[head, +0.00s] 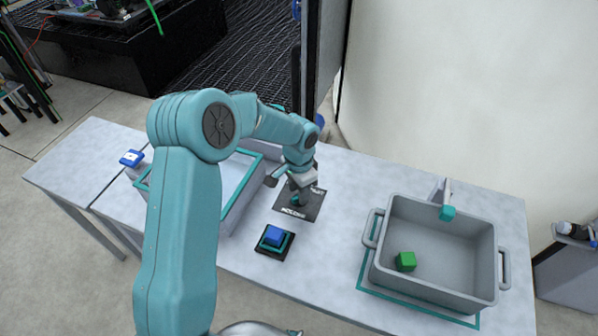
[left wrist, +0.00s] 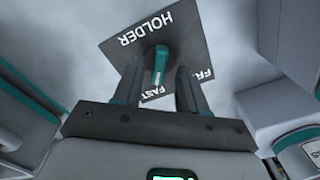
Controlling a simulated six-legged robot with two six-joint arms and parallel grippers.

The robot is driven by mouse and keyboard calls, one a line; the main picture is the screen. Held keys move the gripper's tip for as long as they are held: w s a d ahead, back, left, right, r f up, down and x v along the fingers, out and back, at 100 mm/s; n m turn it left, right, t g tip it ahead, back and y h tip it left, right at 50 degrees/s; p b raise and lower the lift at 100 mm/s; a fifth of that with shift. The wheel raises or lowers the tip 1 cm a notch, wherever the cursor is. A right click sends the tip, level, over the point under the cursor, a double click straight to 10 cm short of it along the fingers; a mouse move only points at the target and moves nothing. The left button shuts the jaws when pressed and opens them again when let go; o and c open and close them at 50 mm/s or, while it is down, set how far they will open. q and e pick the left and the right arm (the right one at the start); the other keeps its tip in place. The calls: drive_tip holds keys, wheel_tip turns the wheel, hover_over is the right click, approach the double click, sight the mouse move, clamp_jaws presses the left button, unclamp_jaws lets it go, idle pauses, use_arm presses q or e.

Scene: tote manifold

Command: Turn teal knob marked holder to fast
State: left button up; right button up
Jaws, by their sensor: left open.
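The teal knob (left wrist: 160,64) stands on a dark square plate (left wrist: 187,38) marked HOLDER, with FAST and a partly hidden word starting FR along its near side. The knob's teal bar points roughly down the wrist picture, close to FAST. My left gripper (left wrist: 160,92) is open; its fingers reach over the plate, one on each side of the knob's near end, with no contact visible. In the head view the left gripper (head: 291,184) is above the plate (head: 311,207) and hides most of the knob. My right gripper is not in view.
A blue block on a dark base (head: 273,240) sits just in front of the plate. A teal-edged grey tray (head: 242,196) lies left, and a blue item (head: 131,158) lies farther left.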

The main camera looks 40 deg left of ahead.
use_arm(q)
wheel_tip(320, 180, up, 15)
drive_tip(key=shift+r, duration=0.1)
idle(0.5)
